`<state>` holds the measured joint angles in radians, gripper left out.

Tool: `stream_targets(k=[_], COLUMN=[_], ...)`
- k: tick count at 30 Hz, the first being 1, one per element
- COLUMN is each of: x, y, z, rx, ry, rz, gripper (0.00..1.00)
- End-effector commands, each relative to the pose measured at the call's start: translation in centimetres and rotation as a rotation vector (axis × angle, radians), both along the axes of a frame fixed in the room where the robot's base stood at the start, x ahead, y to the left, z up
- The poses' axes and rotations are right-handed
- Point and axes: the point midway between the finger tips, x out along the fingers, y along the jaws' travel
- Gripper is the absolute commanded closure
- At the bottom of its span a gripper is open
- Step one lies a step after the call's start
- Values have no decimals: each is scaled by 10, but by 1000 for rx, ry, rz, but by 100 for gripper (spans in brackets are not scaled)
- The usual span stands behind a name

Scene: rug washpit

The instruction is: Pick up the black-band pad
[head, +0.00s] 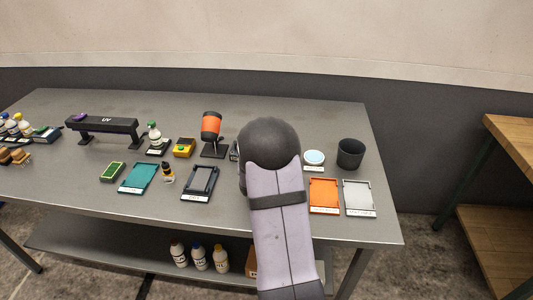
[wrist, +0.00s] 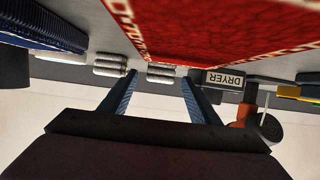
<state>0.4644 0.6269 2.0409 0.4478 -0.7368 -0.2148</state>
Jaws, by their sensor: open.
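My gripper (wrist: 159,77) is open in the wrist view, its two blue fingers apart. Two small pale, ridged pads lie on the grey table beyond the fingertips: one pad (wrist: 160,74) shows between the fingers, the other pad (wrist: 108,64) just left of the left finger. I cannot make out a black band on either, nor tell whether the fingers touch them. In the head view my arm hides my gripper and this part of the table.
A red patterned rug (wrist: 230,22) lies close by, and a blue ribbed thing (wrist: 42,24) is at left. The dryer (head: 211,126) stands left of my arm. Orange tray (head: 324,195), grey tray (head: 358,197) and dark cup (head: 350,154) are to its right.

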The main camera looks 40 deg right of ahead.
Motion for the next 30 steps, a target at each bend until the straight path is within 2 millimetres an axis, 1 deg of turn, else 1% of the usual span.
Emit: stream_targets(k=[1,2,3,5,6,7,16,20,25,30], x=[0,0,0,0,0,0,0,0,0,0], y=[0,0,0,0,0,0,0,0,0,0], z=[0,0,0,0,0,0,1,9,30,60], rx=[0,0,0,0,0,0,-1,-3,-3,-4], ry=[0,0,0,0,0,0,-1,-3,-4,-5], rz=[0,0,0,0,0,0,0,-1,1,0], gripper=[44,46,56,70,80,87,88,88,88,88])
